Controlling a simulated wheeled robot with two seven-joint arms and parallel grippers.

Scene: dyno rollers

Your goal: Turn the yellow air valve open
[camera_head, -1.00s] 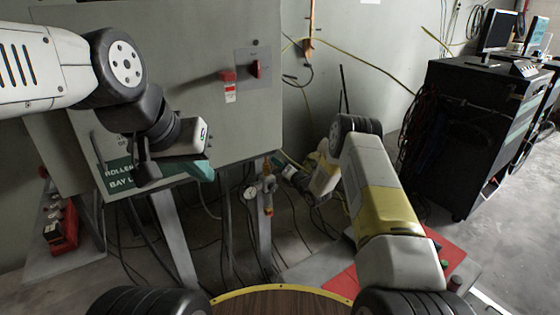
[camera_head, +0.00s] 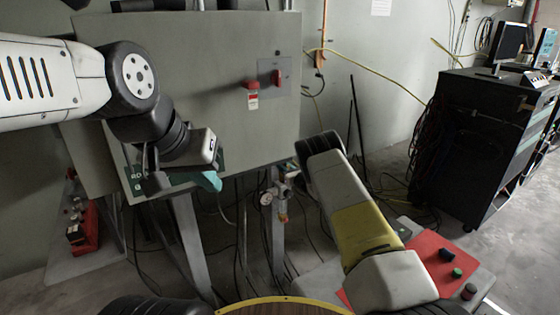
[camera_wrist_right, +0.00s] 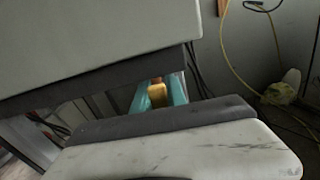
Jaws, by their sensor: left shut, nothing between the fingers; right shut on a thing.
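In the right wrist view the yellow air valve handle (camera_wrist_right: 157,96) is between the teal fingers of my right gripper (camera_wrist_right: 160,90), which is shut on it. In the head view the small yellow-orange valve (camera_head: 283,217) hangs near a round gauge (camera_head: 266,198), under the grey cabinet. My right arm hides most of the right gripper there. How far the handle is turned cannot be told. My left gripper (camera_head: 207,182) is shut and empty in front of the cabinet's lower edge.
The grey cabinet (camera_head: 200,60) has a red switch (camera_head: 278,77) and stands on grey legs with cables around them. A red panel with buttons (camera_head: 432,262) is at the lower right. A black equipment cart (camera_head: 480,140) stands at the right.

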